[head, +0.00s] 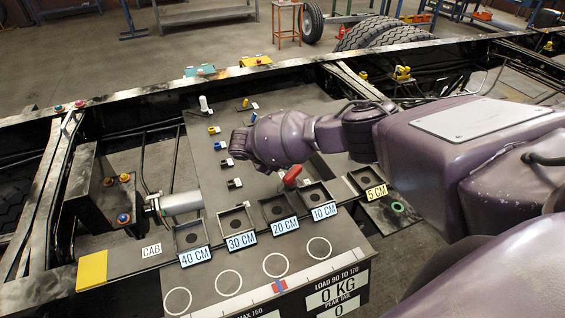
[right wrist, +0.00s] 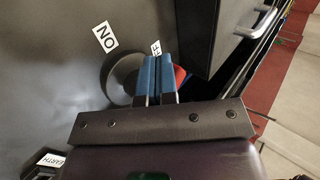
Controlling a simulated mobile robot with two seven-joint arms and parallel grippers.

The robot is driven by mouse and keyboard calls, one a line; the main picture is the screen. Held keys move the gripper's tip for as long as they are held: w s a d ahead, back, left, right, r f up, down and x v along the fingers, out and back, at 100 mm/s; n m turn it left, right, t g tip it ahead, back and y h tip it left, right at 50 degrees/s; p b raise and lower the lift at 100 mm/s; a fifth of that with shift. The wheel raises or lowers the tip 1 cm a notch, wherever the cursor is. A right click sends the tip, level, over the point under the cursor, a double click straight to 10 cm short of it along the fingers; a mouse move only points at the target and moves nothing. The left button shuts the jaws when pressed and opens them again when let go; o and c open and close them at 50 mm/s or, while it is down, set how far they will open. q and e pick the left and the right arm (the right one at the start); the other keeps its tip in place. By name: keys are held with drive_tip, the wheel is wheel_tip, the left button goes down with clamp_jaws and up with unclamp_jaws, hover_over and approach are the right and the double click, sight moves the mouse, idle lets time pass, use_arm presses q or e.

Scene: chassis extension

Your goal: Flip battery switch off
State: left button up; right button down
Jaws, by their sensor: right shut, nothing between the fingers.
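The battery switch shows in the right wrist view as a round dark grey base (right wrist: 118,78) on a grey panel. A white ON label (right wrist: 105,37) is beside it, and a second label (right wrist: 155,47) is partly covered. A red part (right wrist: 180,75), likely its handle, shows just right of my blue fingertips and is mostly hidden behind them. My right gripper (right wrist: 157,72) is shut and empty, its fingers over the right side of the base. I cannot tell whether it touches the red part. In the head view my right arm hides these fingers. My left gripper is not in view.
A dark box (right wrist: 210,35) stands close to the right of the fingers. In the head view, a red lever (head: 292,176) rises beside the arm, near square trays labelled 20 CM (head: 286,226) and 10 CM (head: 325,211). A black chassis rail (head: 150,95) runs behind.

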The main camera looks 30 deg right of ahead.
drive_tip(key=shift+d, duration=0.35)
drive_tip(key=shift+s+d+m+g, duration=0.15)
drive_tip(key=shift+d+m+g, duration=0.15)
drive_tip(key=shift+m+g, duration=0.6)
drive_tip(key=shift+s+d+m+g+y, duration=0.1)
drive_tip(key=shift+d+m+g+y, duration=0.2)
drive_tip(key=shift+m, duration=0.4)
drive_tip(key=shift+s+d, duration=0.2)
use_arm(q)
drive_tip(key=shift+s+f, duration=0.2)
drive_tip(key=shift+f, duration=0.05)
use_arm(e)
drive_tip(key=shift+d+m+g+y, duration=0.1)
drive_tip(key=shift+m+g+y, duration=0.2)
drive_tip(key=shift+m+g, duration=0.25)
drive_tip(key=shift+s, duration=0.1)
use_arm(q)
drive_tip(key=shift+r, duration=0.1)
